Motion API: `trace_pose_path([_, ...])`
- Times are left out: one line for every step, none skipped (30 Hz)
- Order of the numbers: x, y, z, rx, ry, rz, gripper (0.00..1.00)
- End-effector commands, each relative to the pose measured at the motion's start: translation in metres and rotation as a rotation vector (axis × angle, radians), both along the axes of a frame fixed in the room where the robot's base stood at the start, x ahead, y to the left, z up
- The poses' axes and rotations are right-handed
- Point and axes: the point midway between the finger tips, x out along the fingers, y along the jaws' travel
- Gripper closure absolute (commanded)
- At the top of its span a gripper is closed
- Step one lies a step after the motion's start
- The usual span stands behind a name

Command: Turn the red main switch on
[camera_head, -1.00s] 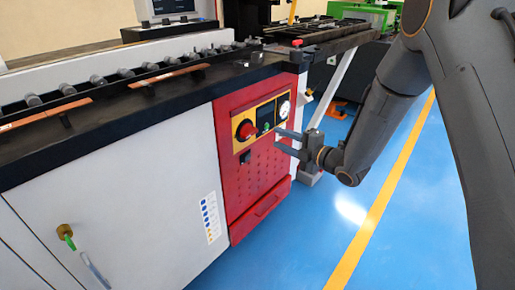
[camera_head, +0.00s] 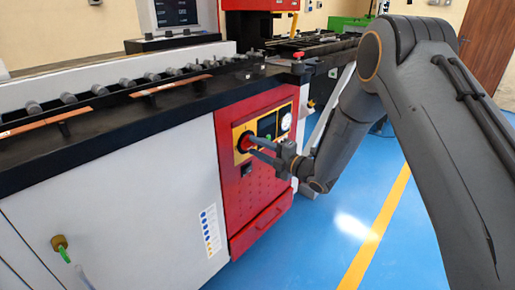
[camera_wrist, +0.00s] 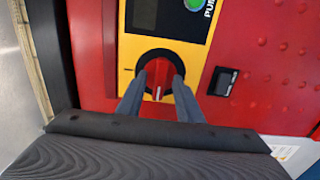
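The red main switch (camera_wrist: 158,76) is a round red knob on a black ring, set in a yellow plate (camera_wrist: 190,52) on the machine's red panel. In the wrist view a white mark on the knob points toward my gripper. In the head view the switch (camera_head: 245,142) is partly covered by my fingers. My gripper (camera_head: 250,145) is at the panel, and its two fingers stand apart on either side of the knob. In the wrist view my gripper (camera_wrist: 160,92) shows a finger at each side of the knob; whether they touch it I cannot tell.
A small black rocker switch (camera_wrist: 223,82) sits beside the yellow plate. A gauge (camera_head: 286,122) and a dark display (camera_head: 266,124) are on the same panel. A roller bench (camera_head: 120,95) runs above, with a monitor (camera_head: 176,14) behind. Blue floor (camera_head: 330,225) is open at the right.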

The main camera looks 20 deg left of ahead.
Motion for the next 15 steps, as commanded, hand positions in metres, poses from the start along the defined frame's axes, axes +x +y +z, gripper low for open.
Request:
trace_pose_path([0.0, 0.0, -0.0001, 0.0, 0.0, 0.0, 0.67])
trace_pose_path([0.0, 0.0, -0.0001, 0.0, 0.0, 0.0, 0.67])
trace_pose_path([0.0, -0.0001, -0.0001, 0.0, 0.0, 0.0, 0.67])
trace_pose_path([0.0, -0.0001, -0.0001, 0.0, 0.0, 0.0, 0.67])
trace_pose_path([0.0, -0.0001, -0.0001, 0.0, 0.0, 0.0, 0.71])
trace_pose_path([0.0, -0.0001, -0.0001, 0.0, 0.0, 0.0, 0.77])
trace_pose_path([0.0, -0.0001, -0.0001, 0.0, 0.0, 0.0, 0.82])
trace_pose_path([-0.0001, -0.0002, -0.0002, 0.0, 0.0, 0.0, 0.87])
trace_pose_path([-0.0001, -0.0002, -0.0001, 0.0, 0.0, 0.0, 0.94])
trace_pose_path([-0.0001, -0.0002, -0.0002, 0.0, 0.0, 0.0, 0.99])
trace_pose_path([-0.0001, -0.0002, -0.0002, 0.0, 0.0, 0.0, 1.0])
trace_pose_path([-0.0001, -0.0002, -0.0002, -0.001, 0.0, 0.0, 1.0])
trace_pose_path([-0.0001, -0.0002, -0.0002, -0.001, 0.001, 0.0, 1.0])
trace_pose_path([-0.0001, -0.0002, -0.0002, -0.001, 0.001, 0.0, 1.0])
trace_pose_path([-0.0001, -0.0003, -0.0002, 0.0, 0.002, 0.0, 1.0])
